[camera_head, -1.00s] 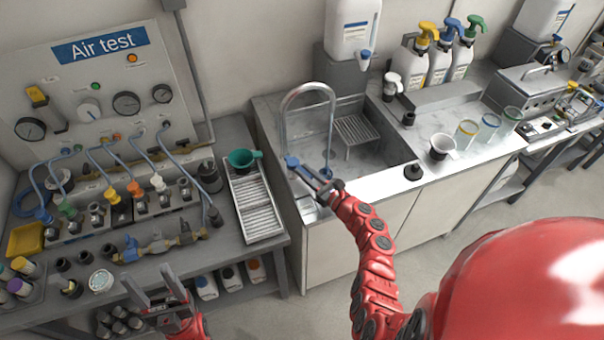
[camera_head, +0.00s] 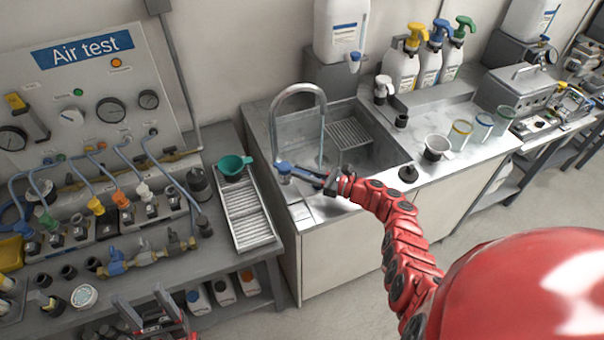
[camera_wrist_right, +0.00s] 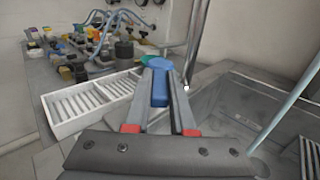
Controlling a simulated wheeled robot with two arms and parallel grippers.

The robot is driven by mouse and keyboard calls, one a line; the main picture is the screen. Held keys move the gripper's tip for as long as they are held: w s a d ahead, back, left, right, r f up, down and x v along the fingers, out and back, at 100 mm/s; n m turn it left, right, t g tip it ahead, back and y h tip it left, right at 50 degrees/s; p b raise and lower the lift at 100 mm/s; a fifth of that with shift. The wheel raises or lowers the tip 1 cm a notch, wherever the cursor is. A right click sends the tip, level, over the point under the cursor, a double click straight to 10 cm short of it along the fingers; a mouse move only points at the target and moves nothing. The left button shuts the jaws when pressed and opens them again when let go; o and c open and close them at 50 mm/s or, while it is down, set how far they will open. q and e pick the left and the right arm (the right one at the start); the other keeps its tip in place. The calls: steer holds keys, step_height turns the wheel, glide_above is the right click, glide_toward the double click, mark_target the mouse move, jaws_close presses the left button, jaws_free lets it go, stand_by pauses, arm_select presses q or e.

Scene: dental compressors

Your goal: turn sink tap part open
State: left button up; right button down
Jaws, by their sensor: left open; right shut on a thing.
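The sink tap (camera_head: 272,125) is a grey gooseneck spout at the left side of the sink (camera_head: 372,150), and a thin bluish stream runs down from its mouth. Its blue lever (camera_head: 284,168) sits low at the tap's base. My right gripper (camera_head: 300,174) reaches in from the right and is shut on the blue lever. In the right wrist view the blue lever (camera_wrist_right: 160,82) lies between the two grey fingers. My left gripper (camera_head: 146,312) is open and empty at the bottom left, below the front of the bench.
A white slatted tray (camera_head: 248,212) with a green cup (camera_head: 232,166) stands left of the sink. The air test bench (camera_head: 215,250) with hoses and fittings fills the left.

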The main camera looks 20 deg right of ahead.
steer(key=c, duration=0.8)
jaws_free()
steer(key=shift+o, duration=0.2)
steer(key=b+v, duration=0.2)
steer(key=v, duration=1.5)
steer(key=shift+s+d+r, duration=0.1)
steer(key=shift+s, duration=0.05)
